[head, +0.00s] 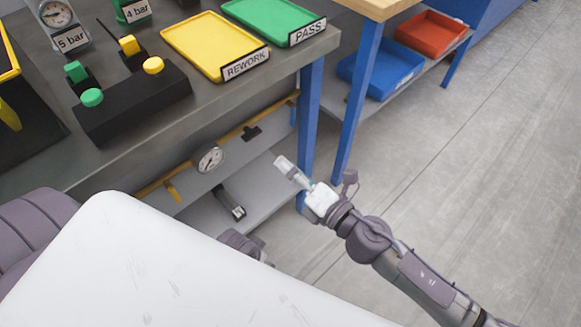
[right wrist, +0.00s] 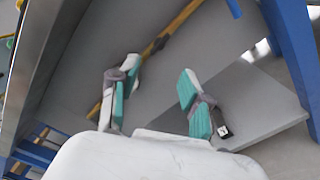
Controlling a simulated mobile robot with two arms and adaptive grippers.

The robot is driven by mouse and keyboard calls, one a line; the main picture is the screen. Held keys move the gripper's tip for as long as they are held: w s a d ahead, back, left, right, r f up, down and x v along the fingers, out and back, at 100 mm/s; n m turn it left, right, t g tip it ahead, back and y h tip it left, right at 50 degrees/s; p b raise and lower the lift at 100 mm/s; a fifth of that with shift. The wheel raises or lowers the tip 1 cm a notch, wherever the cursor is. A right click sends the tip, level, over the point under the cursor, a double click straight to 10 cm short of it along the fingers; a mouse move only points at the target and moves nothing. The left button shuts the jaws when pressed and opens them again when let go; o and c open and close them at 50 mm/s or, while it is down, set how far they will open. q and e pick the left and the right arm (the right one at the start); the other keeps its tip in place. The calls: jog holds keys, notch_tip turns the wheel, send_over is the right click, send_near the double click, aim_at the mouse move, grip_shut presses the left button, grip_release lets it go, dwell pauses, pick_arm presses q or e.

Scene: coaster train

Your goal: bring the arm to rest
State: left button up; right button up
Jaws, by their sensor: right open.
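My right arm comes in from the lower right in the head view. Its gripper (head: 292,172) hangs beside the front of the workbench, below the bench top and near a blue leg. In the right wrist view the two fingers with green pads stand apart, and the right gripper (right wrist: 158,88) is open with nothing between them. My left gripper does not show in either view.
The workbench holds a yellow REWORK tray (head: 214,42), a green PASS tray (head: 268,20) and a black block (head: 130,108) with coloured knobs. A lower shelf (head: 250,195) lies near the gripper. A blue bin (head: 381,72) and red bin (head: 430,35) stand beyond. Floor at right is clear.

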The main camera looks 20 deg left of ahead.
dwell(0.5)
